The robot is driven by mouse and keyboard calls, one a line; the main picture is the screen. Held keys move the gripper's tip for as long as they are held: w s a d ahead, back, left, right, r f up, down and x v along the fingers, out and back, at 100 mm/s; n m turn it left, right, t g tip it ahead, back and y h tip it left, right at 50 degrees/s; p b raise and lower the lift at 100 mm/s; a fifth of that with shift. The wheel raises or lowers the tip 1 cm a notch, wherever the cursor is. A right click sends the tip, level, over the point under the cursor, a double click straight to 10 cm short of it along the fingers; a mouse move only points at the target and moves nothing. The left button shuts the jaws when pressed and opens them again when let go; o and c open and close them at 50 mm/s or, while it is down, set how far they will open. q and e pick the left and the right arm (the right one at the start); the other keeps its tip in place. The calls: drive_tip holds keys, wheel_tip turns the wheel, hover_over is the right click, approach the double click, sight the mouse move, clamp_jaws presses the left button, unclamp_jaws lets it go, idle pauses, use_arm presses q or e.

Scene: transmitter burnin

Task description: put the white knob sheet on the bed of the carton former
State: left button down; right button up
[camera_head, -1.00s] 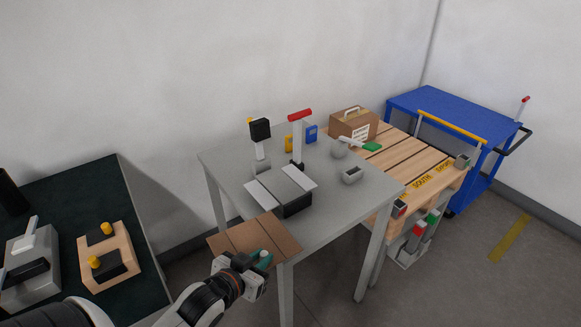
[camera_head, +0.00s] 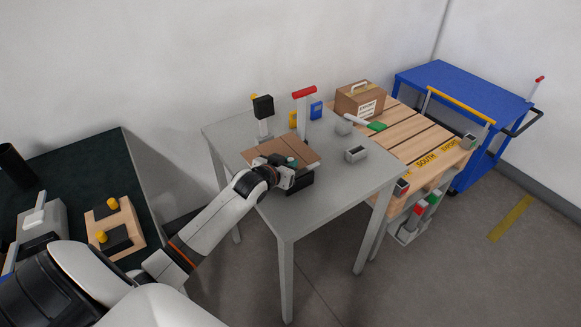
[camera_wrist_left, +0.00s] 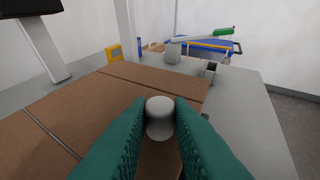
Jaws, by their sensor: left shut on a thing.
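The white knob sheet is a brown cardboard sheet (camera_head: 302,150) with score lines, and it fills the lower left of the left wrist view (camera_wrist_left: 65,112). My left gripper (camera_head: 291,163) is shut on its white knob (camera_wrist_left: 160,117), between teal fingertips. The carton former stands on the grey table, with a black front block (camera_head: 302,186), a red-topped lever (camera_head: 304,93) and a black-headed post (camera_head: 263,106). The sheet is over the former's bed and hides it and the white flaps. I cannot tell whether the sheet touches the bed. My right gripper is not in view.
The grey table (camera_head: 340,190) also holds a small grey box (camera_head: 356,155) and yellow and blue items behind the former. A pallet-like wooden bench with a carton (camera_head: 360,99) adjoins it at right. A blue cart (camera_head: 460,88) stands beyond. A dark bench is at left.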

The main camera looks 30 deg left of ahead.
use_arm(q)
drive_tip(key=shift+w, duration=0.8)
drive_tip(key=shift+f, duration=1.8)
drive_tip(key=c, duration=1.3)
unclamp_jaws()
drive_tip(key=a+v, duration=0.1)
drive_tip(key=v, duration=1.1)
drive_tip(key=shift+d, duration=0.45)
drive_tip(key=shift+s, duration=0.1)
